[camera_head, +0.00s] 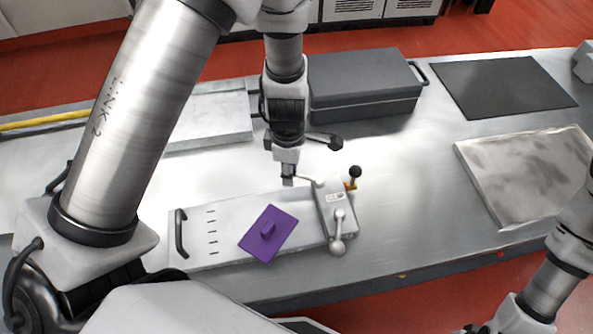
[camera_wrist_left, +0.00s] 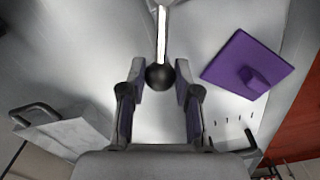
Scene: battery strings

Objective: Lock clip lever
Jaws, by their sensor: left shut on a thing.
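The clip block (camera_head: 331,197) stands at the right end of a pale flat plate (camera_head: 222,219). A thin metal lever (camera_head: 307,179) reaches left from the block to my left gripper (camera_head: 288,173). In the left wrist view the same lever (camera_wrist_left: 161,35) ends in a black ball knob (camera_wrist_left: 158,77). The knob sits between the fingertips of my left gripper (camera_wrist_left: 160,88), which is shut on it. A second lever with a black knob (camera_head: 355,172) stands at the block's right, and a silver ball lever (camera_head: 338,229) is on its front. My right gripper is out of view.
A purple plate with a small grip (camera_head: 258,243) lies tilted on the pale plate. A dark grey case (camera_head: 365,85) is behind. A black mat (camera_head: 505,85) and a scuffed slab (camera_head: 525,170) lie to the right. Table between them is clear.

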